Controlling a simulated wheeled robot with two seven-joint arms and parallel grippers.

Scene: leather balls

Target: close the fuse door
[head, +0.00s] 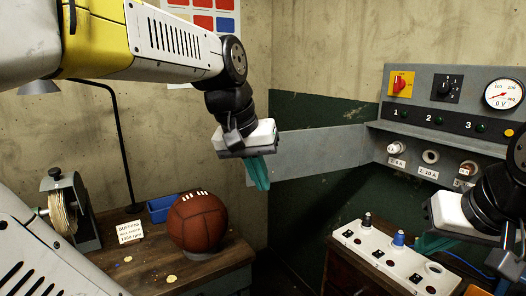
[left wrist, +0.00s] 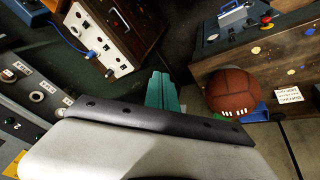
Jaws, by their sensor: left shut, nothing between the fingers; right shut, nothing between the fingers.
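The fuse door (head: 320,152) is a long grey flap that stands open, reaching left from the grey fuse panel (head: 440,112). The row of round fuse sockets (head: 430,157) in the panel is uncovered. My left gripper (head: 260,180) is shut and empty, its teal fingers pointing down in front of the door's left end; I cannot tell whether they touch it. The left wrist view shows the shut fingers (left wrist: 162,92) and the panel at the left edge (left wrist: 25,85). My right gripper (head: 432,243) is shut and empty, low at the right.
A white socket strip (head: 385,258) with plugs lies on a wooden cabinet below the panel, close to my right gripper. A brown leather ball (head: 197,222) rests on the wooden bench at left, near a blue tray (head: 160,210), lamp and buffing wheel (head: 62,210).

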